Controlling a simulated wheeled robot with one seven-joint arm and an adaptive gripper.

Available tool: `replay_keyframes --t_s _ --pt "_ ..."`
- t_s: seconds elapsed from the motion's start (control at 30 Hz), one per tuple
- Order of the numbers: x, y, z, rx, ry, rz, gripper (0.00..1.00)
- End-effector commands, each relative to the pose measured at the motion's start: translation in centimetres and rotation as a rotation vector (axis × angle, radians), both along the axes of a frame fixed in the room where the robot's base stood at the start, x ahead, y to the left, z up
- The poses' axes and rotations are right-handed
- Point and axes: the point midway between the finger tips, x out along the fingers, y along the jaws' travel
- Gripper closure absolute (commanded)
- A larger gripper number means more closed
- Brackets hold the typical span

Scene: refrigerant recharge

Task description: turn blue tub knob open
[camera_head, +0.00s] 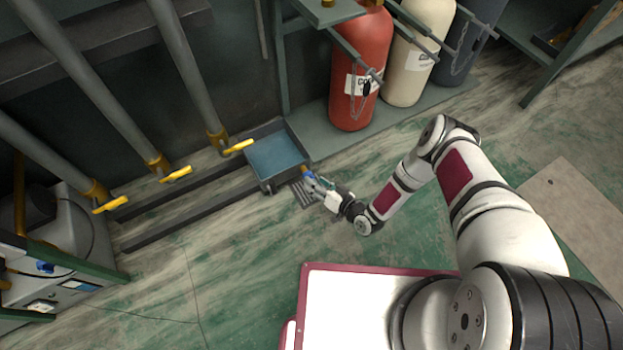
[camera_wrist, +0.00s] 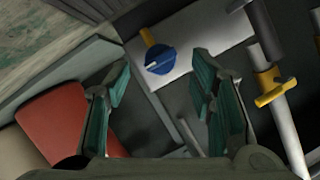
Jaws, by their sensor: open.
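The blue round knob (camera_wrist: 160,60) is ahead of my fingers in the wrist view, with a light pointer mark on it and a short orange-yellow piece beside it. It shows small in the head view (camera_head: 308,174), at the near right corner of the blue tub (camera_head: 275,157). My gripper (camera_wrist: 160,82) is open, with its two green-padded fingers to the left and right of the knob in the picture. They appear short of it, and I see no contact. In the head view my gripper (camera_head: 321,188) is beside the knob, partly hiding it.
A red cylinder (camera_head: 361,70) and a cream cylinder (camera_head: 412,60) stand behind, with chains and bars. Pipes with yellow valve handles (camera_head: 176,174) are left of the tub. A grey-green cabinet (camera_head: 70,285) is at lower left. Open floor (camera_head: 230,260) lies in front.

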Motion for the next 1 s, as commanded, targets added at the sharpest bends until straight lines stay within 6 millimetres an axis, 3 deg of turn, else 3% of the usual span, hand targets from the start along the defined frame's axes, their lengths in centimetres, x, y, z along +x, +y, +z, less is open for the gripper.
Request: replay_keyframes --t_s 0.2,0.4,1.0 --pt "-2.9 -3.1 1.5 -0.001 0.002 -0.001 0.5" --pt "-4.6 -4.7 2.3 0.0 0.002 -0.001 0.5" --pt "-5.1 -5.2 2.5 0.0 0.001 0.001 0.5"
